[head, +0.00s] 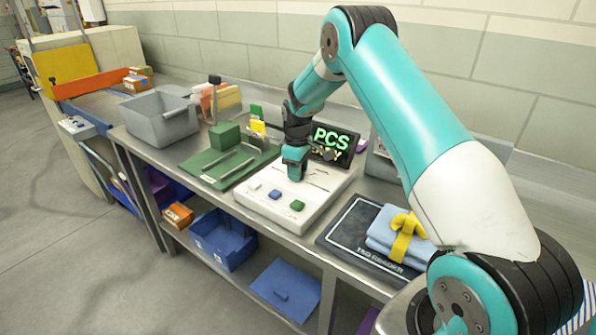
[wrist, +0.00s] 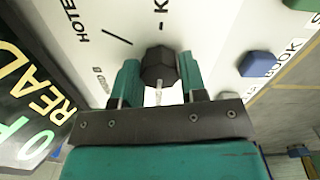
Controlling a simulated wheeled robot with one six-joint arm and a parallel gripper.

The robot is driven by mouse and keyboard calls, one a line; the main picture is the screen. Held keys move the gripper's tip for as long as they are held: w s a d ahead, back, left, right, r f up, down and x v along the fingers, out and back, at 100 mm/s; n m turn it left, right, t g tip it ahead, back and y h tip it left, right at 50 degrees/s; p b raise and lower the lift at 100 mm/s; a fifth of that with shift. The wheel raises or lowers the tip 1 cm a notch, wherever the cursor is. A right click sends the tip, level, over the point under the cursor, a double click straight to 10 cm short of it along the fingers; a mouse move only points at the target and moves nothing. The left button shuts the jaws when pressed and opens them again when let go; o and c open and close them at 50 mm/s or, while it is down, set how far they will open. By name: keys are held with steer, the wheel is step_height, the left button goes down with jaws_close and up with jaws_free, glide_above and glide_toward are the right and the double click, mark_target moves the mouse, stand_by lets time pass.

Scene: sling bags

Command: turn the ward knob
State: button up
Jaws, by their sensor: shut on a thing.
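The white control panel (head: 262,212) lies on the metal bench. The ward knob (wrist: 158,66) is dark and faceted, and stands on the panel in the wrist view. My gripper (wrist: 159,80) has one teal finger on each side of the knob and is shut on it. A pale line marks the knob's near side. Printed lettering, partly cut off, and dark tick lines surround it. In the head view my gripper (head: 295,163) points down at the panel's back part and hides the knob.
Blue (head: 274,194) and green (head: 297,205) buttons sit at the panel's front. A lit display (head: 333,143) stands close behind the panel. A green mat (head: 215,172) with a green block lies left. A dark tag reader (head: 345,232) bearing folded blue cloth lies right.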

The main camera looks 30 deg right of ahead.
steer(key=shift+w+r+n, duration=0.15)
steer(key=shift+n, duration=0.25)
steer(key=o, duration=0.9)
steer(key=shift+o, duration=0.2)
step_height(320, 180, up, 17)
steer(key=b, duration=0.2)
steer(key=shift+r+b, duration=0.15)
steer(key=shift+b, duration=0.2)
